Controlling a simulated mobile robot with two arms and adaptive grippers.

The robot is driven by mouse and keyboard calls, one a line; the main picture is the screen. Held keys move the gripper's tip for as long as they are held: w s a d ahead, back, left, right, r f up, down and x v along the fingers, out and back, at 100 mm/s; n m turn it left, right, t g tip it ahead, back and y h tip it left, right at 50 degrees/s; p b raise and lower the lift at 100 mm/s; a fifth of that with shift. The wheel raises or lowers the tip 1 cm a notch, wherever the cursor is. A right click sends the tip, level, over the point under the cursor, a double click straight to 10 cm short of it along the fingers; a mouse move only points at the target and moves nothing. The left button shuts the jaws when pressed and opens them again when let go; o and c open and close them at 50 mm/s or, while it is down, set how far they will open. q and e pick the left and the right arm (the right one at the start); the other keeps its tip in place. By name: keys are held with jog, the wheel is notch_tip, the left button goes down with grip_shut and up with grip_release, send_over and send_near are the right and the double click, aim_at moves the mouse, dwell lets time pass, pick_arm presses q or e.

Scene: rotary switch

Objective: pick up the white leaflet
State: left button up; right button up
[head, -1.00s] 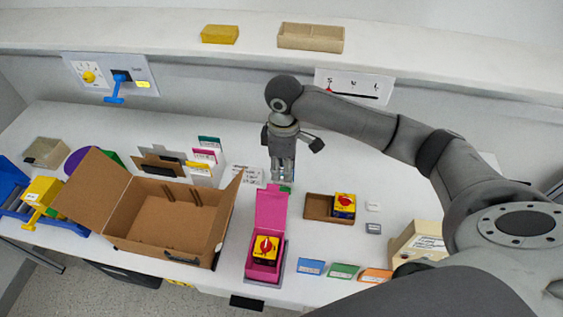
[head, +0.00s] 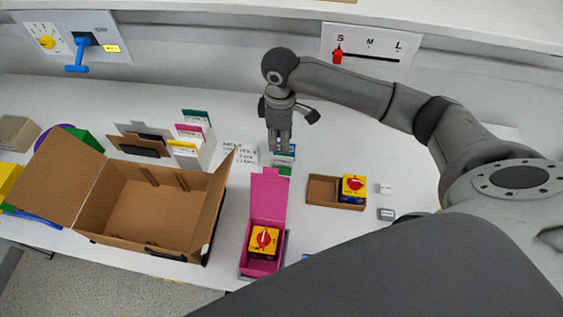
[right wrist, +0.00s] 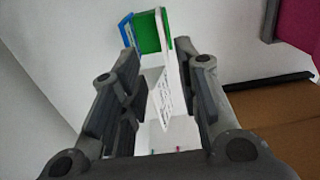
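My right gripper (head: 280,148) points down over the table, just behind the pink box (head: 268,195). In the right wrist view its two fingers (right wrist: 158,100) stand apart, open. A white sheet with printed lines, likely the white leaflet (right wrist: 162,97), shows in the gap between them; I see no finger clearly closed on it. A green piece (right wrist: 150,32) and a blue piece (right wrist: 127,32) are just beyond the fingertips. In the head view these small green and blue pieces are partly hidden by the gripper. My left gripper is not in view.
An open cardboard box (head: 150,207) is at the left, with a rack of colour-topped cards (head: 190,135) behind it. A handwritten note (head: 238,158) lies left of my gripper. A brown tray (head: 322,190) with a yellow switch (head: 353,188) is at the right.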

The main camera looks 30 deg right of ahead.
aim_at(282, 157)
jog(key=shift+s+f, duration=0.2)
jog(key=shift+f, duration=0.95)
jog(key=shift+f+p, duration=0.35)
jog(key=shift+f, duration=0.2)
notch_tip(282, 157, down, 4)
jog(key=shift+s+r+p, duration=0.15)
jog(key=shift+p, duration=0.55)
jog(key=shift+f, duration=0.65)
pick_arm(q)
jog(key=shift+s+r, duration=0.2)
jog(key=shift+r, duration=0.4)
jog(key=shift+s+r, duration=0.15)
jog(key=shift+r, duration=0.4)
pick_arm(e)
grip_shut()
